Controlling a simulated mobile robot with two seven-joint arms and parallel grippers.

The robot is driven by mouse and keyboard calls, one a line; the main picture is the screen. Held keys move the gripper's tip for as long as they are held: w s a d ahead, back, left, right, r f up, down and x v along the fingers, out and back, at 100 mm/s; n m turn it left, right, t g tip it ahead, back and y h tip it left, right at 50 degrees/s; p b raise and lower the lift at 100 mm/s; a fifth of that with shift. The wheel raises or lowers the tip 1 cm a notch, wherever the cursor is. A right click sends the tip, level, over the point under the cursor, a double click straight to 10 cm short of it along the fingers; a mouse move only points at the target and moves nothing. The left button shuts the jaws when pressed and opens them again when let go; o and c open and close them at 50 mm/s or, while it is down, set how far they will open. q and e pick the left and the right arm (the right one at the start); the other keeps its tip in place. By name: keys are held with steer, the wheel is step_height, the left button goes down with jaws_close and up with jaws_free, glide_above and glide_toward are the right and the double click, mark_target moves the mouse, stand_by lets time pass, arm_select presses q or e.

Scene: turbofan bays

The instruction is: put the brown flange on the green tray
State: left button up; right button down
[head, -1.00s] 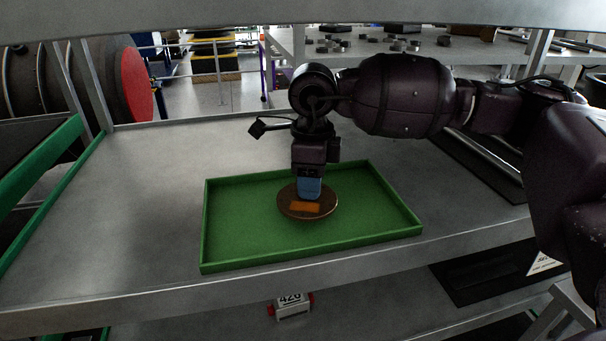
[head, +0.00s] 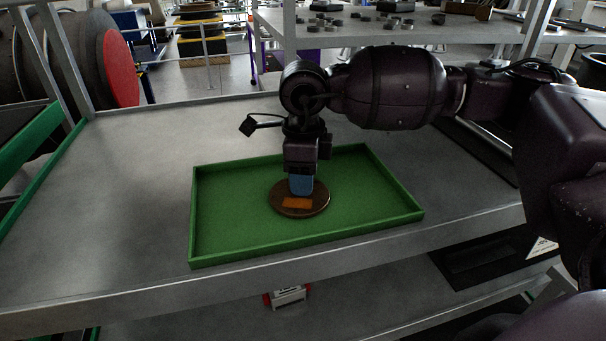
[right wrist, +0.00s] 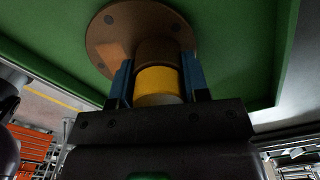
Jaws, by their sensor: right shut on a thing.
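The brown flange (head: 299,207) is a round disc with an orange patch, inside the green tray (head: 240,241) on the metal shelf. My right gripper (head: 301,184) comes down on it from above, blue fingers at its middle. In the right wrist view the blue fingers (right wrist: 156,84) close on the flange's raised hub, with a yellow band between them, and the flange (right wrist: 112,36) lies against the green tray surface (right wrist: 232,40). Whether the flange rests fully on the tray floor I cannot tell. My left gripper is not in view.
The metal shelf (head: 110,205) has free room left of the tray. Another green-edged tray (head: 40,185) stands at the far left. A rear table (head: 400,32) holds several small dark parts. A dark panel lies right of the tray, partly behind my right arm.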

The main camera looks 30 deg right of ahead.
steer(key=c, duration=0.6)
jaws_free()
steer(key=shift+r, duration=3.85)
